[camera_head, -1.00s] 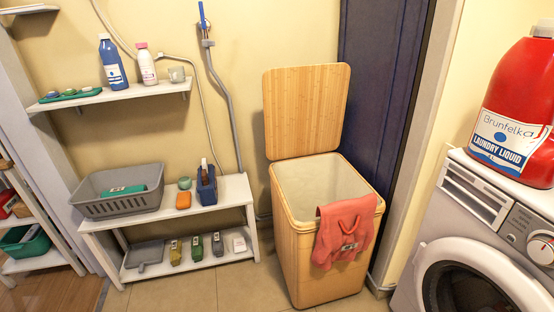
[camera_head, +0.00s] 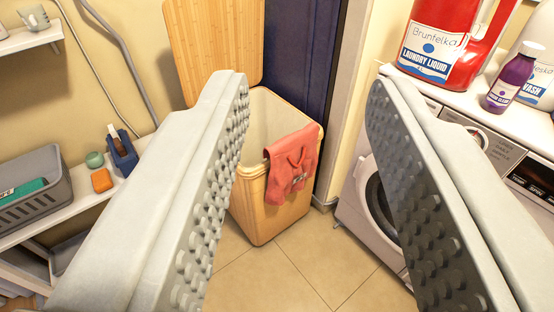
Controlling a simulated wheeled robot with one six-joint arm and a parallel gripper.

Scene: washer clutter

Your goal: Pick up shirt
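A coral-red shirt (camera_head: 291,160) hangs over the front right rim of a bamboo laundry hamper (camera_head: 268,212). The hamper's lid (camera_head: 212,50) stands open behind it. My gripper (camera_head: 308,95) is open and empty, with its two studded grey fingers spread wide in the foreground. The shirt shows in the gap between the fingers, farther off and not touched. The left finger hides the left part of the hamper.
A washing machine (camera_head: 365,205) stands to the right, with a red laundry liquid jug (camera_head: 447,35) and a purple bottle (camera_head: 508,82) on top. A white shelf with a grey basket (camera_head: 35,195) stands at the left. The tiled floor (camera_head: 290,275) in front of the hamper is clear.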

